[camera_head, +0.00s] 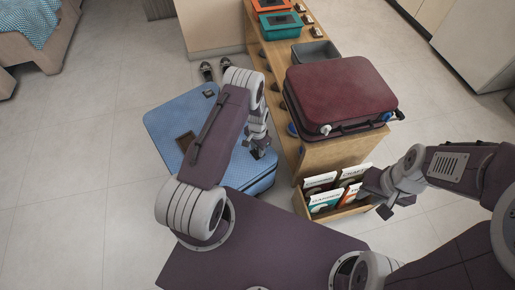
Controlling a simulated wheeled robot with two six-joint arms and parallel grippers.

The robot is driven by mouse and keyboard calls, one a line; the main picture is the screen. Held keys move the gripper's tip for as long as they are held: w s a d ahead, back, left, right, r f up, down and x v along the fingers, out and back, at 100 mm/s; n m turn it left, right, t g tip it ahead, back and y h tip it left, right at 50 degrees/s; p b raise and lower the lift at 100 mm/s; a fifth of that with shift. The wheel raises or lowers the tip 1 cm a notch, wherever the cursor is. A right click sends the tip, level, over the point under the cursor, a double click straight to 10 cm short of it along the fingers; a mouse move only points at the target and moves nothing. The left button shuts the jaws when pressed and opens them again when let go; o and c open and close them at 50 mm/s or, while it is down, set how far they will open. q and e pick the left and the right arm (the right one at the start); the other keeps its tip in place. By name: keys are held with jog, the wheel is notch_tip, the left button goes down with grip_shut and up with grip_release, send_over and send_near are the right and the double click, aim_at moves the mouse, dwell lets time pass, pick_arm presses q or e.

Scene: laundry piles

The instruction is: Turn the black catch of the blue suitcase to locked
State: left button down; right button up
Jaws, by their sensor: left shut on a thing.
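The blue suitcase (178,116) lies on the floor left of the wooden bench, partly hidden behind my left arm. My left gripper (259,151) is at the suitcase's right side, pointing down, and is shut on a small dark part there, which appears to be the black catch. The catch is mostly covered by the fingers, so its turn position cannot be told. My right gripper (373,201) hangs over the right end of the box of folders, its fingers apart and nothing seen between them.
A dark red suitcase (338,92) lies on the wooden bench (335,151), close right of my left gripper. A box of folders (346,211) stands at the bench's front end. A grey bin (314,51) and shoes (207,71) are farther back. Floor at left is clear.

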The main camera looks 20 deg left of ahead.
pick_arm(q)
jog(key=shift+m, duration=0.6)
jog(key=c, duration=1)
grip_release()
jog(key=shift+o, duration=0.2)
notch_tip(320, 180, up, 9)
jog(key=p, duration=0.3)
jog(key=shift+p, duration=0.35)
